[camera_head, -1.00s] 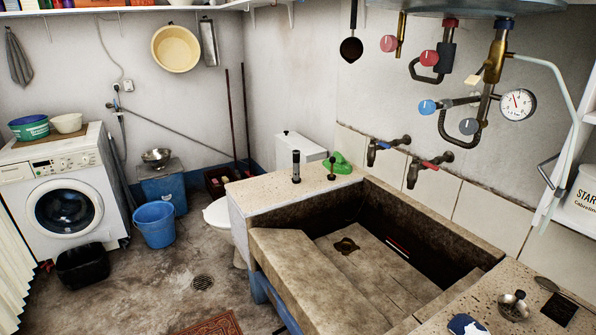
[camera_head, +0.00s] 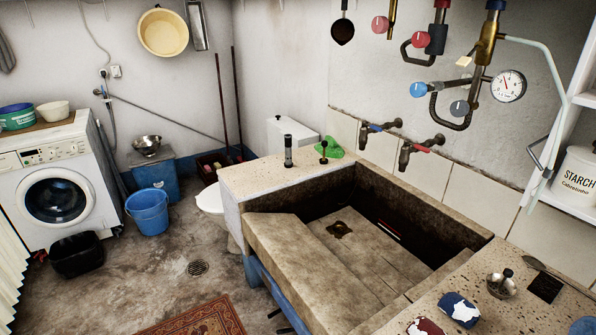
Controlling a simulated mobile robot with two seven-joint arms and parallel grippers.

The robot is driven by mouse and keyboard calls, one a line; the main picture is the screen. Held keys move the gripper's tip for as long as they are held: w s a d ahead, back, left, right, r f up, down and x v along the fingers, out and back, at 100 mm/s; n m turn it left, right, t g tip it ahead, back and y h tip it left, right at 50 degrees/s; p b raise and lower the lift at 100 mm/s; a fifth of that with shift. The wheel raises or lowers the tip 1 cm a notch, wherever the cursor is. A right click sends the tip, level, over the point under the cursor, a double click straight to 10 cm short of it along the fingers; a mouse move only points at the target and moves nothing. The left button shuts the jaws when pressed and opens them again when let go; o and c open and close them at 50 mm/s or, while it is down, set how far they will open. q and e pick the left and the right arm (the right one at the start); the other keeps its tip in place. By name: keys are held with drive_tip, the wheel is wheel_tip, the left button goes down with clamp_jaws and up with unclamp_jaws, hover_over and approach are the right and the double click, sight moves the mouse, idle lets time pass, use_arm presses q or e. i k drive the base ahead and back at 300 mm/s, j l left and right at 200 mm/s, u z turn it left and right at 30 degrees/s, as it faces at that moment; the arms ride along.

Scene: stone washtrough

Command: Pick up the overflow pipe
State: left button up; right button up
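A dark drain opening (camera_head: 339,229) shows in the trough floor. Neither of my grippers is in view.
Two wall taps (camera_head: 418,150) (camera_head: 375,131) and pipes with a gauge (camera_head: 508,86) hang over the trough. A green cloth-like thing (camera_head: 333,147) lies behind the stopper. Cloths (camera_head: 459,309) and a metal piece (camera_head: 502,284) lie on the right ledge. Floor at left has a rug (camera_head: 200,318).

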sight(289, 164)
drive_tip(key=i+j, duration=0.35)
drive_tip(key=i+j+z, duration=0.1)
drive_tip(key=i+j, duration=0.6)
drive_tip(key=j, duration=0.2)
drive_tip(key=i+j+z, duration=0.15)
drive_tip(key=i+j, duration=0.5)
drive_tip(key=j, duration=0.25)
drive_tip(key=i+j+z, duration=0.1)
drive_tip(key=i+j, duration=0.25)
drive_tip(key=j, duration=0.15)
